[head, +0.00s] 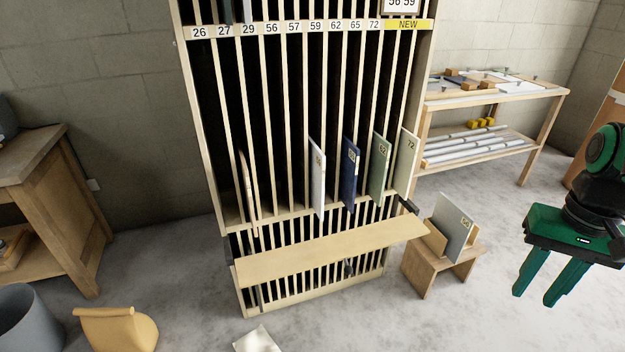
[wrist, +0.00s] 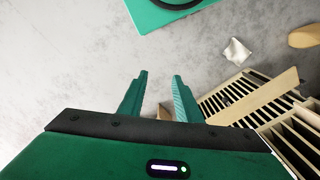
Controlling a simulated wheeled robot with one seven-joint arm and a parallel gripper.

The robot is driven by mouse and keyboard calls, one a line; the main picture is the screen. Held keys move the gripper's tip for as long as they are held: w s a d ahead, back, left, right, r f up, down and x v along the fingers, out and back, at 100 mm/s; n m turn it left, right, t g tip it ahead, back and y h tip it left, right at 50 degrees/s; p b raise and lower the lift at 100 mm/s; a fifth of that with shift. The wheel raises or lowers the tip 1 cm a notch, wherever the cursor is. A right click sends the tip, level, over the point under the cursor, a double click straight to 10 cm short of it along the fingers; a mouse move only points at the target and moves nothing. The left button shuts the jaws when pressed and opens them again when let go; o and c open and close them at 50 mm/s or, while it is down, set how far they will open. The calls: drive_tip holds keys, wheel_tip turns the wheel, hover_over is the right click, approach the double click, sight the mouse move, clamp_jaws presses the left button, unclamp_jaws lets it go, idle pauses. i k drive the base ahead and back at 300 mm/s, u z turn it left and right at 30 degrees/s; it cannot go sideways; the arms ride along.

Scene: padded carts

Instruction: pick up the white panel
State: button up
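The white panel (head: 317,178) stands upright in a slot of the tall wooden rack, its front part sticking out past the slats, with a small label near its top. It is left of a dark blue panel (head: 349,172). My gripper (head: 548,296) is at the right of the head view, well away from the rack, with its green fingers apart and nothing between them. The fingers also show apart in the wrist view (wrist: 158,92), over bare floor. I cannot make out the white panel in the wrist view.
The rack (head: 332,239) has a wooden ledge (head: 330,250) across its front. Green (head: 378,165) and cream (head: 406,162) panels stand farther right. A grey panel (head: 453,227) sits in a small wooden stand (head: 428,272). A white object (head: 257,341) lies on the floor. Floor before the stand is clear.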

sight(316, 159)
drive_tip(key=u, duration=2.35)
drive_tip(key=k, duration=0.9)
drive_tip(key=z, duration=1.3)
drive_tip(key=i, duration=1)
